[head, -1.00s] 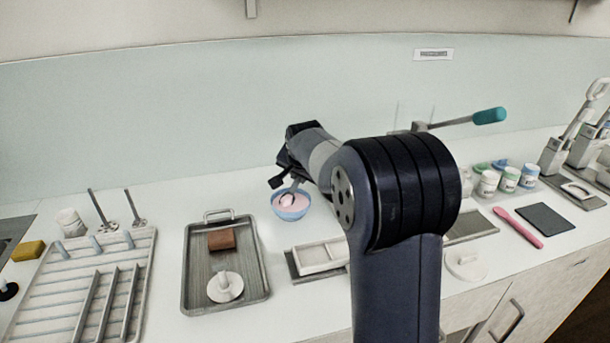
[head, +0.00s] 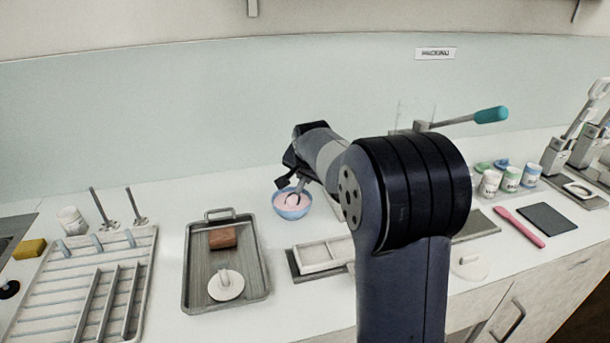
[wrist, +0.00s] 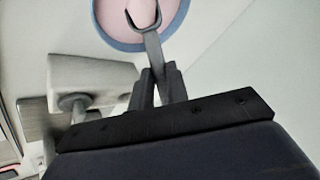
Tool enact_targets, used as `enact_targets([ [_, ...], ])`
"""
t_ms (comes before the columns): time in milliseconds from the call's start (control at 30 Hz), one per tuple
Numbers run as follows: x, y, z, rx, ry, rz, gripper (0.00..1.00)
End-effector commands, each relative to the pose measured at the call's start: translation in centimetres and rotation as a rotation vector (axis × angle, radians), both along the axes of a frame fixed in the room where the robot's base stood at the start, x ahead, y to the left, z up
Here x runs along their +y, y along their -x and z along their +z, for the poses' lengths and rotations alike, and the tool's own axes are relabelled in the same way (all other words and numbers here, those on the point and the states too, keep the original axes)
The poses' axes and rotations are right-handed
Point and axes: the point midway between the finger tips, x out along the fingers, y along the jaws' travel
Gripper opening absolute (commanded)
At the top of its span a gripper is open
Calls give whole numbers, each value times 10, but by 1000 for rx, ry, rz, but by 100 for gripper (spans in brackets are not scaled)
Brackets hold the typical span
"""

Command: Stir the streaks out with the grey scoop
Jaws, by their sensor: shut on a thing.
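The blue bowl (head: 292,213) of pale pink cream (head: 288,201) stands on the counter behind the grey tray, left of my arm. Its rim and smooth-looking pink filling also show at the top of the wrist view (wrist: 108,35). My gripper (wrist: 158,75) is shut on the grey scoop (wrist: 153,48), whose forked-looking end reaches over the cream inside the bowl. How deep the end sits I cannot tell. In the head view my gripper (head: 298,184) is just above the bowl, partly hidden by my arm. Streaks cannot be made out at this size.
A grey tray (head: 198,297) with a brown block (head: 222,237) and a white knobbed disc (head: 226,286) lies left of the bowl. A pale rectangular tray (head: 322,256) is close in front. A white rack (head: 62,310) stands far left. Jars and a pink spatula (head: 520,227) lie right.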

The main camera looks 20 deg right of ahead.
Motion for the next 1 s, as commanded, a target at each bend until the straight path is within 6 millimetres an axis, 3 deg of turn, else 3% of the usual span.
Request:
enact_targets([
  [1000, 0, 0, 64, -1, 0, 0, 0],
])
